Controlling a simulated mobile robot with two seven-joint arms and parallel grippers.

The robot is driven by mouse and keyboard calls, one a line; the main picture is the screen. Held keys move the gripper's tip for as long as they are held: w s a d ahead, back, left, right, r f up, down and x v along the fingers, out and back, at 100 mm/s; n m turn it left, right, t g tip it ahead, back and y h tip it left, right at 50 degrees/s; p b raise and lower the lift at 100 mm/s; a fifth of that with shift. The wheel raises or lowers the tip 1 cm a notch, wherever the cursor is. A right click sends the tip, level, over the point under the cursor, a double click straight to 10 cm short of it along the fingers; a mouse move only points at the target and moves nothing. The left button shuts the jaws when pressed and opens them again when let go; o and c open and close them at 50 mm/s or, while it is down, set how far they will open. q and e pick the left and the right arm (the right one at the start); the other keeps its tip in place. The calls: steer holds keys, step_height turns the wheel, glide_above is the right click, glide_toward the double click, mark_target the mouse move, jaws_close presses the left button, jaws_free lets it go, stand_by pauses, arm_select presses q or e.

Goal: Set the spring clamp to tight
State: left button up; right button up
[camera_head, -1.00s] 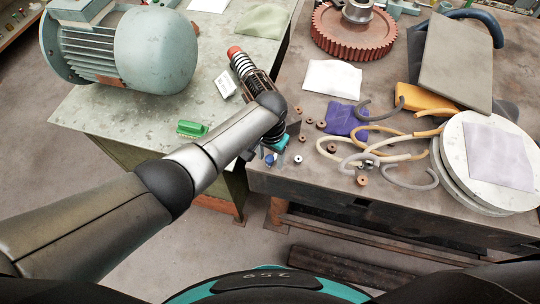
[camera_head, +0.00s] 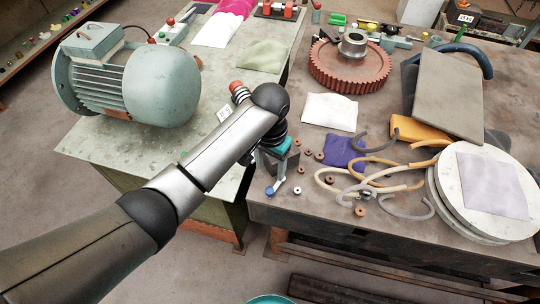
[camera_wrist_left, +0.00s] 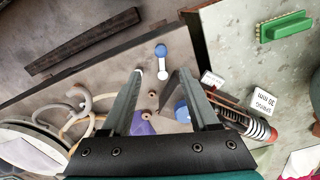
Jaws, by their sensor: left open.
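I cannot tell for sure which part is the spring clamp. A coiled-spring piece with a red-orange end (camera_head: 238,89) lies beyond my left forearm, mostly hidden in the head view. The left wrist view shows the spring (camera_wrist_left: 252,125) right of the fingers, beside a card reading "SPRING 30 mm" (camera_wrist_left: 264,104). A small blue knob (camera_wrist_left: 162,50) with a pale stem (camera_wrist_left: 163,73) lies near the table corner; the knob also shows in the head view (camera_head: 269,190). My left gripper (camera_head: 280,175) is open over this corner, its fingers (camera_wrist_left: 160,73) apart with nothing gripped.
Several brown washers (camera_head: 319,156) and curved hoses (camera_head: 345,185) lie right of the gripper. White discs (camera_head: 445,205), a red gear (camera_head: 350,68) and a motor (camera_head: 150,85) stand around. A gap separates the two tables. A green brush (camera_wrist_left: 285,26) is on the left table.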

arm_select(q)
steer(key=shift+r, duration=1.5)
